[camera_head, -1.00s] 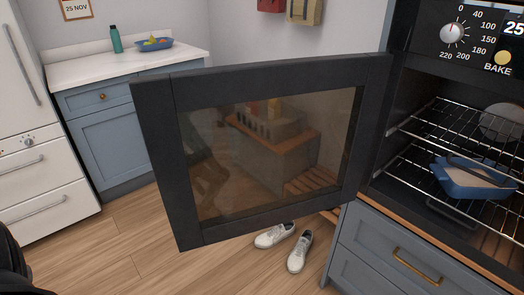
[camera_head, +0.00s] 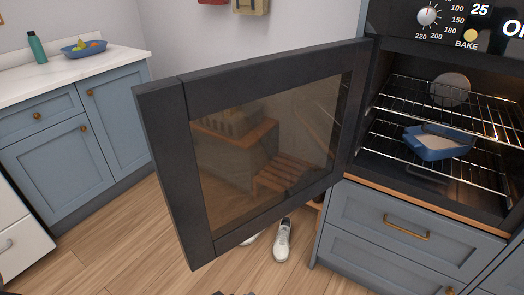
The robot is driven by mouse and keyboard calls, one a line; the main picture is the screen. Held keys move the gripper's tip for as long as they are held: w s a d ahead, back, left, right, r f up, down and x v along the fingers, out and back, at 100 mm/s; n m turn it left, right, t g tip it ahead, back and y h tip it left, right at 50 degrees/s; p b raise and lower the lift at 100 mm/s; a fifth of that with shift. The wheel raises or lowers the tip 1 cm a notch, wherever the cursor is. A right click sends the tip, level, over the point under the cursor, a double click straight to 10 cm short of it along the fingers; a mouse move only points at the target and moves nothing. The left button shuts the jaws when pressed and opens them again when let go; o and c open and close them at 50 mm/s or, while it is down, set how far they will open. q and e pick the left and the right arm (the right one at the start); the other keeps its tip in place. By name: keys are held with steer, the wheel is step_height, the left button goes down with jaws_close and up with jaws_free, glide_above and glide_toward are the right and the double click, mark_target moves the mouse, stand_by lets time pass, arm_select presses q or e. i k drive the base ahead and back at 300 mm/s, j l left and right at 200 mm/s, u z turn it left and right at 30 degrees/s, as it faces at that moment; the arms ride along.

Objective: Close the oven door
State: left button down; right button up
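The oven door (camera_head: 188,170) stands wide open in the head view. It is a dark frame with a glass pane, hinged at the left side of the oven (camera_head: 365,165) and swung out to the left, toward me. The oven cavity is exposed, with wire racks (camera_head: 465,104) inside. A blue baking dish (camera_head: 436,146) sits on the lower rack and a round grey plate-like thing (camera_head: 451,90) stands further back. Neither gripper is recognisable; only small dark bits show at the bottom edge, too little to identify.
Blue drawers (camera_head: 400,232) with a brass handle sit below the oven. White shoes (camera_head: 283,240) lie on the floor behind the door. At the left, a blue cabinet (camera_head: 55,160) carries a green bottle (camera_head: 37,47) and a blue fruit bowl (camera_head: 84,48). Wooden floor is clear left of the door.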

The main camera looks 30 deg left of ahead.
mark_target(264, 136)
steer(key=k+j+z, duration=0.15)
steer(key=j, duration=0.15)
steer(key=j+z, duration=0.1)
steer(key=j, duration=0.2)
steer(key=k+j+z, duration=0.15)
steer(key=j+z, duration=0.15)
steer(key=j, duration=0.2)
steer(key=k+j+z, duration=0.1)
steer(key=j, duration=0.2)
steer(key=k+j+z, duration=0.15)
steer(key=j, duration=0.15)
steer(key=i+j+z, duration=0.15)
steer(key=j, duration=0.3)
steer(key=j+z, duration=0.15)
steer(key=j, duration=0.3)
steer(key=i+j+z, duration=0.1)
steer(key=i+j, duration=0.45)
steer(key=k+j+z, duration=0.2)
steer(key=k, duration=0.55)
